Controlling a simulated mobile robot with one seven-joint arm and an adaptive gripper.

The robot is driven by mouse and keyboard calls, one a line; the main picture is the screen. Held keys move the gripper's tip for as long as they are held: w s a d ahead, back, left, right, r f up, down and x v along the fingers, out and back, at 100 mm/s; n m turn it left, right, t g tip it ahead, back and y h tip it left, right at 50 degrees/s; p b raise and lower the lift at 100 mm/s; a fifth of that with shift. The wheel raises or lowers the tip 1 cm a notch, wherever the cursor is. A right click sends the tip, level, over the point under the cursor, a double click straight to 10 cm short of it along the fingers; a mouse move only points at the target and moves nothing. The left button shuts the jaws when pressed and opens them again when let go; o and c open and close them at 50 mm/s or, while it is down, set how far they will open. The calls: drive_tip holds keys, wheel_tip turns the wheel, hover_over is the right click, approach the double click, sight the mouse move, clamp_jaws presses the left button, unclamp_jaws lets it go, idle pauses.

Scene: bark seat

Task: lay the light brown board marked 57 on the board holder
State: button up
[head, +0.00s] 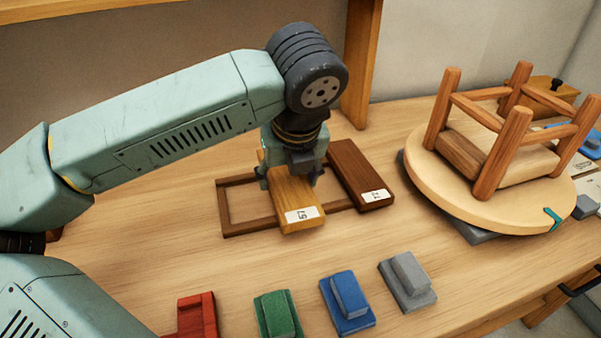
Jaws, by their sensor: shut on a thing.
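The light brown board marked 57 (292,198) is in the head view, its white label facing the front. My gripper (291,178) is shut on this board from above, near its back part. The board is over the middle of the board holder (245,229), a low dark brown wooden frame on the table. I cannot tell whether the board touches the holder or hangs just above it. A dark brown board (357,172) with a white label lies at the holder's right end. The holder's left part is empty.
Red (197,314), green (277,314), blue (347,303) and grey (407,281) blocks line the table's front. An upturned stool (470,190) stands at the right. A wooden post (361,62) rises behind. The table left of the holder is clear.

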drive_tip(key=s+a, duration=0.1)
drive_tip(key=s, duration=0.1)
drive_tip(key=s+a+b, duration=0.1)
drive_tip(key=s+a, duration=0.1)
drive_tip(key=s, duration=0.1)
drive_tip(key=s+a+b, duration=0.1)
drive_tip(key=s, duration=0.2)
drive_tip(key=shift+s+a+r, duration=0.15)
drive_tip(key=shift+a+r, duration=0.1)
drive_tip(key=shift+r, duration=0.1)
drive_tip(key=shift+s+a+r, duration=0.15)
drive_tip(key=shift+s+a, duration=0.15)
drive_tip(key=shift+s, duration=0.3)
drive_tip(key=shift+s, duration=0.1)
